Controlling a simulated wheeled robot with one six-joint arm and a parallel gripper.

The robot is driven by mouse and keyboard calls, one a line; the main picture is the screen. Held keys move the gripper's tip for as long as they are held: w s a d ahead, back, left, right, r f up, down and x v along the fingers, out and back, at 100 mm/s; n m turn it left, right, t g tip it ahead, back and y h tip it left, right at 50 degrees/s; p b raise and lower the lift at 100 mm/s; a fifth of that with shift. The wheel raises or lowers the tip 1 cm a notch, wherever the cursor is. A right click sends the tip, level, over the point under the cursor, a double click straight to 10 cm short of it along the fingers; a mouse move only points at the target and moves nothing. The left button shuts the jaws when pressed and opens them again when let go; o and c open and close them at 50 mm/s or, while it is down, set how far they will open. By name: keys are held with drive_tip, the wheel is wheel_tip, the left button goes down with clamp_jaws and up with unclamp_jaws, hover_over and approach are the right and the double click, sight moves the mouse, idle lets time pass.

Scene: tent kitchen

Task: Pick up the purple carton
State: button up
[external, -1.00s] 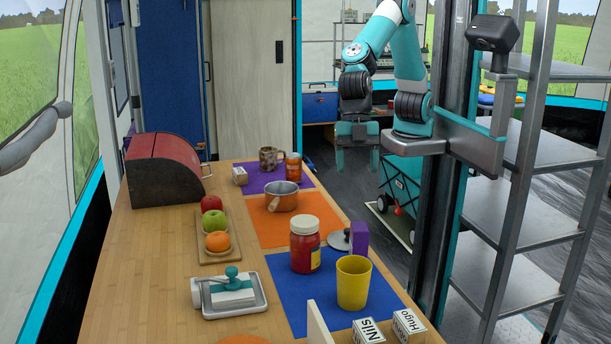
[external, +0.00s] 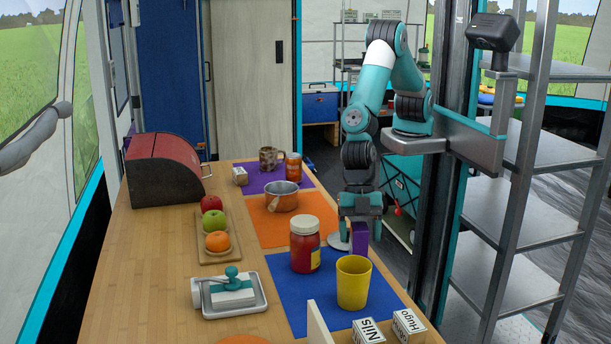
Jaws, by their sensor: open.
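The purple carton (external: 360,240) stands upright near the right edge of the wooden table, behind the yellow cup. My gripper (external: 361,232) is open and points down at the carton. Its two fingers show on the left and right of the carton's upper part. I cannot tell from this view whether either finger touches it. The carton's top is partly hidden by my gripper.
A red jar (external: 304,247) with a pale lid stands left of the carton. A grey lid (external: 336,241) lies close beside it. A yellow cup (external: 353,284) stands in front on the blue mat (external: 290,297).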

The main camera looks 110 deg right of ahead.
drive_tip(key=shift+a+f, duration=0.15)
drive_tip(key=shift+f, duration=0.2)
drive_tip(key=c, duration=1.1)
drive_tip(key=shift+r, duration=0.1)
